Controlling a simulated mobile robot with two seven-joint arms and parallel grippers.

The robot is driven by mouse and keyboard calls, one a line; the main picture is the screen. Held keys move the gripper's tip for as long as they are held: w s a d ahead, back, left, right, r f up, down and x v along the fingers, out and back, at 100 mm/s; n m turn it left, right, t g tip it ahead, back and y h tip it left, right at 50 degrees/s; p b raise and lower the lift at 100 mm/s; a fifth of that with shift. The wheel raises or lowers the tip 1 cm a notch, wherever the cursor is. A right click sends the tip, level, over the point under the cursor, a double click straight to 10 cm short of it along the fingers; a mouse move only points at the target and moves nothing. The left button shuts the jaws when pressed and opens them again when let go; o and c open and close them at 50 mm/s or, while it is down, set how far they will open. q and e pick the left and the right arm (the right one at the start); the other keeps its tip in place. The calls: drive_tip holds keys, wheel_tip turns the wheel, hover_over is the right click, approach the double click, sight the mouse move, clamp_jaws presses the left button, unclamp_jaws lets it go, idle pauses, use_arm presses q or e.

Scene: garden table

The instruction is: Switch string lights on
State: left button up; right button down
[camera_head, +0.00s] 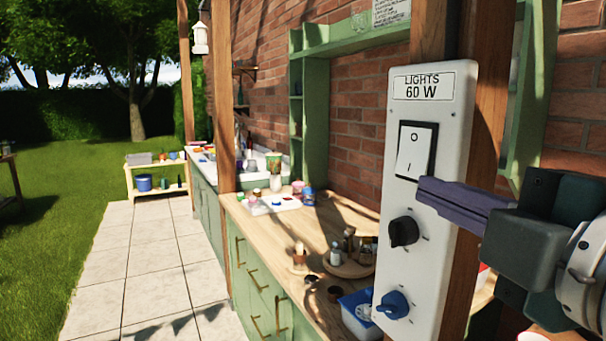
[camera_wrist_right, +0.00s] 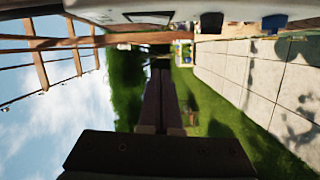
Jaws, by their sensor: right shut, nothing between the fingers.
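A white control panel (camera_head: 432,250) labelled "LIGHTS 60 W" is fixed to a wooden post. It carries a white rocker switch (camera_head: 412,152) in a black frame, marked O at the top and I below. A black knob (camera_head: 404,232) and a blue knob (camera_head: 393,305) sit below the switch. My right gripper (camera_head: 424,188) is shut and empty, its fingertips just below and right of the rocker; I cannot tell whether they touch the panel. In the right wrist view the shut fingers (camera_wrist_right: 160,85) lie beside the panel (camera_wrist_right: 115,14). My left gripper is not in view.
A wooden counter (camera_head: 285,225) with bottles, a round board and a blue-white box (camera_head: 358,315) runs behind the panel. A wooden post (camera_head: 222,95) stands at its front edge. The paved path (camera_head: 150,265) at left is clear.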

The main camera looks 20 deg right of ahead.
sight(412, 175)
drive_tip(key=w+d, duration=0.1)
drive_tip(key=w, duration=0.2)
drive_tip(key=w+d+p, duration=0.1)
drive_tip(key=w+d, duration=0.1)
drive_tip(key=w, duration=0.1)
drive_tip(key=w+d+p, duration=0.1)
drive_tip(key=w, duration=0.2)
drive_tip(key=shift+d+f, duration=0.2)
drive_tip(key=shift+f, duration=0.1)
drive_tip(key=shift+w+d+f, duration=0.1)
drive_tip(key=shift+d, duration=0.4)
drive_tip(key=shift+d+f+n, duration=0.25)
drive_tip(key=shift+d+n, duration=0.15)
drive_tip(key=shift+d+r, duration=0.1)
drive_tip(key=shift+d, duration=0.05)
